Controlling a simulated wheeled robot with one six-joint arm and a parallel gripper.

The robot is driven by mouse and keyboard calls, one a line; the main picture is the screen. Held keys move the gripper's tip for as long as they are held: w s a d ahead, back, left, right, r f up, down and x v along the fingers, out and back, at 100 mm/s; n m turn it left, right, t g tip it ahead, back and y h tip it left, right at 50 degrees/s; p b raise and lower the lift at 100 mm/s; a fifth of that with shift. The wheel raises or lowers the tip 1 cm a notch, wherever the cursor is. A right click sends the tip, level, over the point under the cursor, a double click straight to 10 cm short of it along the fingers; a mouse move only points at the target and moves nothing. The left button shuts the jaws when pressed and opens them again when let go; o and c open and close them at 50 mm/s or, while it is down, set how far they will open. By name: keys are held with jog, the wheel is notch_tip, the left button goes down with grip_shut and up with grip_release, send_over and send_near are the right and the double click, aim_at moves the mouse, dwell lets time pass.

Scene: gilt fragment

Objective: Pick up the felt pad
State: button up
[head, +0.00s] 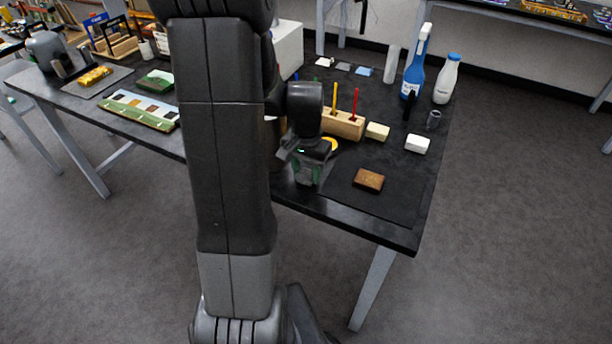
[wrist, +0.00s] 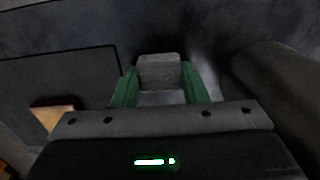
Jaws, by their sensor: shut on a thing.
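The felt pad (wrist: 160,72) appears in the wrist view as a small grey block between the green fingers. My gripper (wrist: 160,85) is shut on it, with one finger at each side. In the head view my gripper (head: 308,172) is over the front part of the dark table, left of the brown block. I cannot make out the pad in the head view, and whether it touches the table is not clear.
A brown block (head: 368,180) lies right of my gripper on a dark mat. Behind stand a wooden holder (head: 343,124) with a yellow and a red stick, a cream block (head: 377,131), a white block (head: 417,144), a blue spray bottle (head: 414,72) and a white bottle (head: 446,80).

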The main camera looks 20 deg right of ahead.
aim_at(306, 172)
notch_tip(306, 172, up, 10)
jog(key=o, duration=0.4)
jog(key=shift+c, duration=1.3)
